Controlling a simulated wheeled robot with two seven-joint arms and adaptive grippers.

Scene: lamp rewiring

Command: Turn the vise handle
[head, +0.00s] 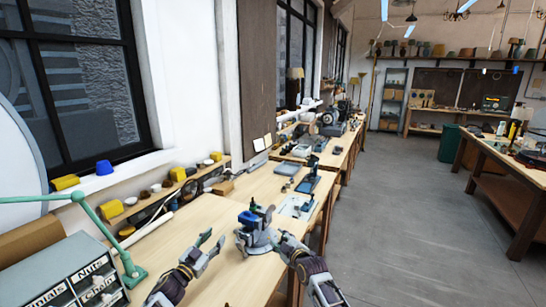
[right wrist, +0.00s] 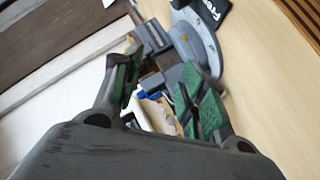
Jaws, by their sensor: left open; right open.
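The vise (head: 255,232), grey with a blue part on top, stands on the wooden workbench near its front edge in the head view. Its round grey base and dark body (right wrist: 190,55) show beyond my fingers in the right wrist view. I cannot make out the handle clearly in either view. My left gripper (head: 212,243) is open and empty, left of the vise and apart from it. My right gripper (head: 281,245) is open, close to the vise's right side. Its green-padded fingers (right wrist: 163,82) have the vise just beyond them; contact cannot be told.
The workbench (head: 190,225) has bare room left of the vise. Behind the vise lie a white sheet (head: 295,206) and a blue tool stand (head: 309,182). A labelled drawer cabinet (head: 75,278) and a green lamp arm (head: 103,222) stand at the left. Open floor lies right.

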